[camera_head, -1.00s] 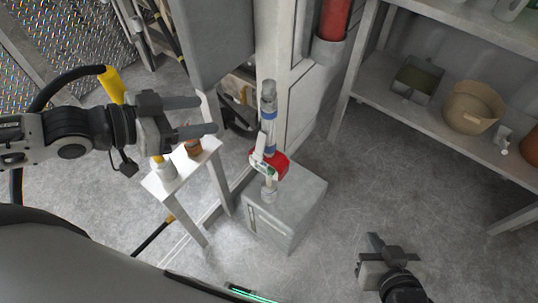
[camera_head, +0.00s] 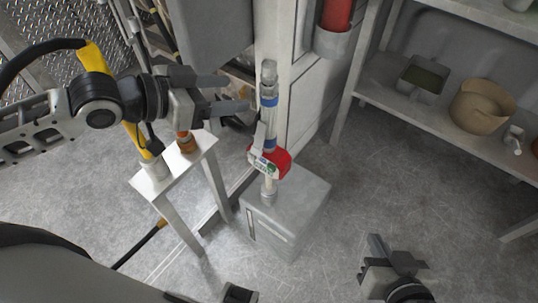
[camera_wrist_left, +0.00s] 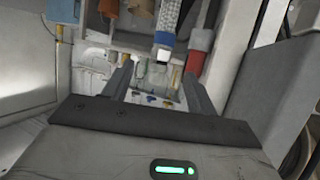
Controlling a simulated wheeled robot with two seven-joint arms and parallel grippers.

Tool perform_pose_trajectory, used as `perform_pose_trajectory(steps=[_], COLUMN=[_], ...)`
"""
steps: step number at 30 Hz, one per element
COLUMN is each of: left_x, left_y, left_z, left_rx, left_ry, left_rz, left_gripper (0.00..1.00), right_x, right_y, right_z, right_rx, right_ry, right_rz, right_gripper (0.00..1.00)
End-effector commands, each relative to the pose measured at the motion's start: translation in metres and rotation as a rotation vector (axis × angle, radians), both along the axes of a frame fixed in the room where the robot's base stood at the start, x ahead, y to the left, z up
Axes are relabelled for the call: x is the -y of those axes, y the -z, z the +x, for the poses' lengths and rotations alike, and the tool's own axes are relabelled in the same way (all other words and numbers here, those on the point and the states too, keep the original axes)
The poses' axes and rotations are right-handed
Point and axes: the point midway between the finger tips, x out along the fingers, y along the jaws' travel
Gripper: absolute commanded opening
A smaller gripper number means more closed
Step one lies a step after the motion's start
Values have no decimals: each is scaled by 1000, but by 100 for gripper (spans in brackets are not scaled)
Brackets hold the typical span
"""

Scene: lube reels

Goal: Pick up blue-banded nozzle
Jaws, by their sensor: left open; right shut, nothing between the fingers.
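A tall upright grey nozzle with blue bands (camera_head: 268,101) stands over a grey cabinet in the head view, with a red part near its lower end. My left gripper (camera_head: 238,93) is open and empty, its fingers pointing right toward the nozzle's upper part and appearing just left of it. In the left wrist view, a braided piece with a blue band (camera_wrist_left: 165,40) shows beyond the open fingers (camera_wrist_left: 158,85), apart from them; I cannot tell whether it is the same nozzle. My right gripper (camera_head: 380,247) is shut and empty at the lower right.
The grey cabinet (camera_head: 310,200) stands below the nozzle. A white stand (camera_head: 195,160) to its left bears an orange-brown item (camera_head: 186,141). A shelf (camera_head: 435,118) with a basket (camera_head: 482,106) is at the right. The floor between cabinet and shelf is clear.

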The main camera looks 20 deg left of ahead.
Motion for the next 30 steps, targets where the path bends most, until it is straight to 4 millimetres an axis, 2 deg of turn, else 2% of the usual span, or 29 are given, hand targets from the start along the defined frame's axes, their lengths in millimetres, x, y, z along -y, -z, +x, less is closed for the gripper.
perform_pose_trajectory(steps=[6, 13, 21, 30], left_x=[17, 25, 44, 48], left_y=[8, 15, 32, 36], left_z=[19, 28, 57, 62], left_rx=[2, -1, 2, 0], left_ry=[3, 5, 5, 5], left_rz=[-5, -2, -3, 2], left_gripper=[58, 58, 58, 58], right_x=[0, 0, 1, 0], right_y=[0, 0, -1, -1], right_z=[0, 1, 3, 3], right_rx=[3, 7, 13, 15], right_ry=[0, 1, -1, -1], right_rz=[-1, -2, -4, -4], right_gripper=[0, 0, 0, 0])
